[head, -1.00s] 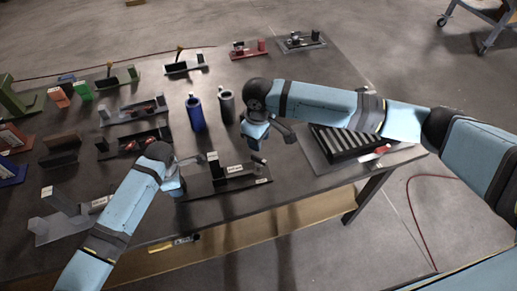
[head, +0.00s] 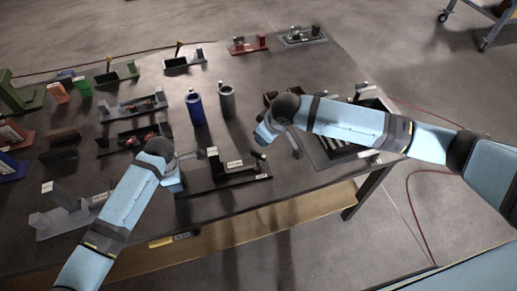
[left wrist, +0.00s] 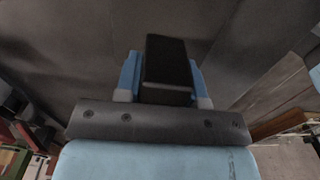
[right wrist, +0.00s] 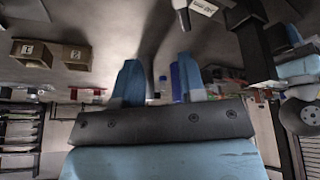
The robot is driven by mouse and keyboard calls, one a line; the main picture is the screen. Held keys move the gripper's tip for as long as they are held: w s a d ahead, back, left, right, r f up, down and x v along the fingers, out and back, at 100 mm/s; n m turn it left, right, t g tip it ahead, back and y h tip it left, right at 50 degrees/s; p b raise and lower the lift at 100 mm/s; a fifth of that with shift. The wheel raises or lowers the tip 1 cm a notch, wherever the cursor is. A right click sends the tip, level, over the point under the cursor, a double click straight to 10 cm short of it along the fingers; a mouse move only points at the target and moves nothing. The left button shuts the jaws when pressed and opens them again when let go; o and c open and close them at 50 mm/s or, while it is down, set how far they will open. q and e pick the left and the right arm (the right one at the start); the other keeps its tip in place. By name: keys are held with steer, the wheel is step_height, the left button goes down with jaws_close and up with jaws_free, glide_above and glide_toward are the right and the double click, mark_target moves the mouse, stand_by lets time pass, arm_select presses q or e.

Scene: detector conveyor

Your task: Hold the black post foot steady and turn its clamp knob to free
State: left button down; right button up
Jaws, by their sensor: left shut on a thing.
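The black post foot (head: 225,181) lies near the table's front edge, with a black upright (head: 213,159) at its left end and a pale label. A small dark knob (head: 259,156) shows near its right end. My left gripper (left wrist: 166,82) is shut on the black upright (left wrist: 167,62), one finger on each side. My right gripper (right wrist: 160,82) is open, with nothing between its fingers. In the head view it is above and right of the foot, apart from it. Part of a black post and a white label show at upper right in the right wrist view.
A blue cylinder (head: 195,108) and a grey cylinder (head: 227,102) stand behind the foot. A ribbed black tray (head: 328,144) lies to the right, partly behind my right arm. Several fixtures (head: 133,108) fill the left. The front edge is close to the foot.

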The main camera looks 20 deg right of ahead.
steer(key=s+d+f+t+y, duration=0.2)
steer(key=d+f+t+y, duration=0.1)
steer(key=d+t, duration=0.1)
steer(key=n+t+y, duration=0.2)
steer(key=y, duration=0.2)
glide_toward(259, 154)
steer(key=x, duration=1)
steer(key=shift+w, duration=0.15)
jaws_close()
